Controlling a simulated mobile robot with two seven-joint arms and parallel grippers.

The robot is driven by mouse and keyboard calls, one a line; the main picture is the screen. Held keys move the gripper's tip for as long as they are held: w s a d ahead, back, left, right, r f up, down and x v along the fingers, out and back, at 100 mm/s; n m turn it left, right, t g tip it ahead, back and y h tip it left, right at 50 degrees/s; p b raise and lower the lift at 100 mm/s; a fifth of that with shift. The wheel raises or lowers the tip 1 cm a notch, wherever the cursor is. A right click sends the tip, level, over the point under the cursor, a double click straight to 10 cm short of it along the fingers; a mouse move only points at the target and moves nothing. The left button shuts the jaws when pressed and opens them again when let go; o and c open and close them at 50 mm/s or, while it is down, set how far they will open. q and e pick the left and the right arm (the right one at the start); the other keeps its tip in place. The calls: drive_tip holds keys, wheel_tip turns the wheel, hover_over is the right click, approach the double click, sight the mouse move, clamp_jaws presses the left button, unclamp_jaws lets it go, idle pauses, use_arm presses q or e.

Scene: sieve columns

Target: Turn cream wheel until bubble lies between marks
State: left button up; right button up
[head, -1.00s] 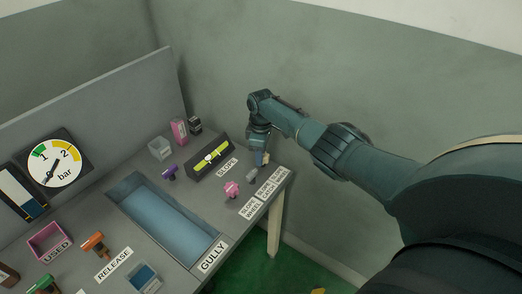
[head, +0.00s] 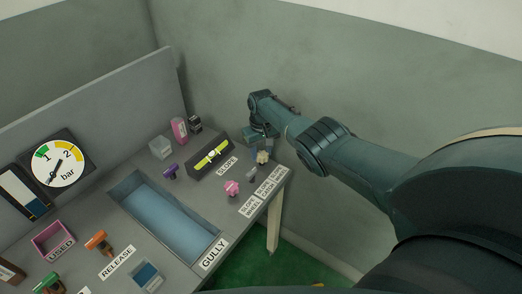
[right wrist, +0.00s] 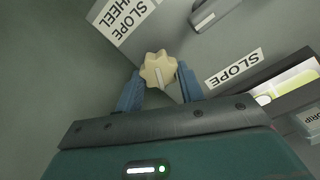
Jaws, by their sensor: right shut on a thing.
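The cream wheel (head: 263,157) is a small lobed knob near the right end of the bench; in the right wrist view (right wrist: 158,66) a pale line marks its face. My right gripper (right wrist: 159,84) is shut on it, one blue finger on each side. The slope level (head: 211,158) is a dark block with a yellow-green vial (head: 220,148). A pale bubble (head: 211,155) shows near the vial's middle; the marks are too small to place it between them surely. In the right wrist view the level (right wrist: 288,98) is cut off at the right edge. My left gripper is not in view.
A pink wheel (head: 232,187) and a grey knob (head: 252,174) stand close to the cream wheel. A purple part (head: 171,171), a clear box (head: 161,147) and a pink bottle (head: 179,129) are behind. The blue gully (head: 170,222) lies left.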

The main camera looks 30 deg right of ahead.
drive_tip(key=shift+m, duration=0.6)
drive_tip(key=o, duration=1)
